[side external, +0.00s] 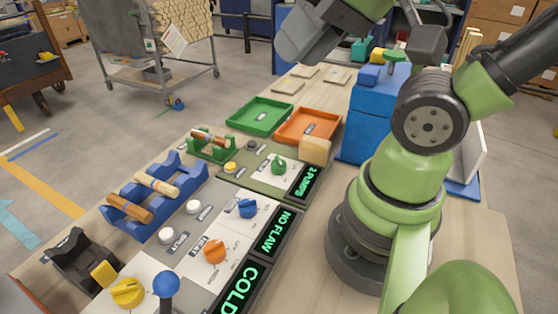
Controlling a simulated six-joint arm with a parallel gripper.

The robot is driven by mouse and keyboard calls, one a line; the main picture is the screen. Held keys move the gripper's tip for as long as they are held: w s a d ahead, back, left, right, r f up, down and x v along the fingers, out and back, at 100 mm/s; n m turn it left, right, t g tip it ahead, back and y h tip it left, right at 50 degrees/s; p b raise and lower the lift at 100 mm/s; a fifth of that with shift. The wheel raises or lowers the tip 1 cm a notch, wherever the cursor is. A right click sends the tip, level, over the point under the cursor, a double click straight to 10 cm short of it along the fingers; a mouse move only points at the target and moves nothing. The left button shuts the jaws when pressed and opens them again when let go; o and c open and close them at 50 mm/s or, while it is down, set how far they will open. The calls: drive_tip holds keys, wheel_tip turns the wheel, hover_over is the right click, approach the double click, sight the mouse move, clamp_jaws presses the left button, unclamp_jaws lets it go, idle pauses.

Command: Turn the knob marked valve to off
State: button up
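The panel on the bench carries several knobs: a yellow knob (128,292), an orange knob (215,252), a blue knob (248,208) and a green knob (278,165). Their small labels are too blurred to tell which is marked valve. Pointer settings and an off mark cannot be read. The grey end of my arm, my gripper (304,38), is at the top, high above and beyond the panel. No fingertips can be made out, and it touches no knob.
A blue ball-topped lever (166,284) stands beside the yellow knob. White buttons (194,207), a blue rack (152,193) with turned wood pieces, a green tray (260,114) and an orange tray (308,126) are nearby. A blue box (372,115) stands close to my arm.

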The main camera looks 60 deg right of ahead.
drive_tip(key=o, duration=0.6)
drive_tip(key=shift+w+d+f+m+g+h, duration=0.2)
drive_tip(key=shift+w+d+f+m+g, duration=0.2)
drive_tip(key=shift+w, duration=0.2)
drive_tip(key=shift+w+d+f+m+g+h, duration=0.2)
drive_tip(key=shift+w+d+f+m, duration=0.1)
drive_tip(key=shift+w+m, duration=0.25)
drive_tip(key=m+g+h, duration=0.1)
drive_tip(key=m+g, duration=0.5)
drive_tip(key=m, duration=0.5)
hover_over(279, 159)
drive_tip(key=shift+n, duration=0.25)
wheel_tip(279, 159, down, 18)
drive_tip(key=shift+a, duration=0.15)
drive_tip(key=shift+f, duration=0.6)
wheel_tip(279, 159, down, 9)
drive_tip(key=shift+f, duration=0.1)
drive_tip(key=c, duration=0.9)
